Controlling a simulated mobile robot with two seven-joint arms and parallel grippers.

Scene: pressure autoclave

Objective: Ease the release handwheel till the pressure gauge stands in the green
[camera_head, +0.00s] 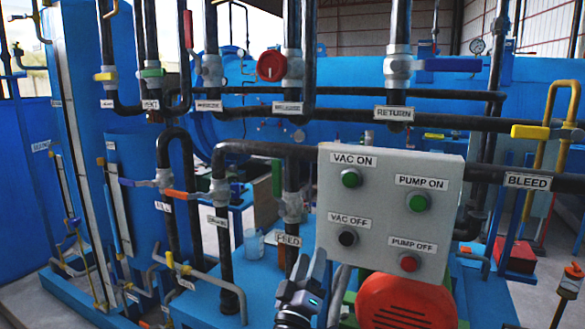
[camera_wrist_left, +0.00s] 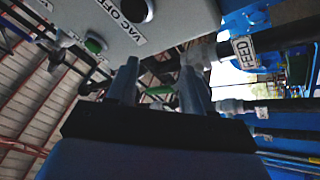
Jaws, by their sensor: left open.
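A red round handwheel (camera_head: 271,66) sits on a pipe valve at the upper middle of the head view, above a small label too blurred to read surely. A small round dial gauge (camera_head: 478,46) stands at the upper right; its needle and colours are too small to read. My left gripper (camera_head: 311,258) is low in the middle of the head view, below and well apart from the handwheel, beside the control box. In the left wrist view its two fingers (camera_wrist_left: 158,80) point up, apart, with nothing between them. My right gripper is not in view.
A grey control box (camera_head: 380,222) with pump and vac buttons stands close right of my left gripper. A red rounded part (camera_head: 405,302) is below it. Upright pipes, the RETURN pipe (camera_head: 437,122) and a blue lever (camera_head: 452,64) crowd the space around the handwheel. A clear beaker (camera_head: 253,243) stands left.

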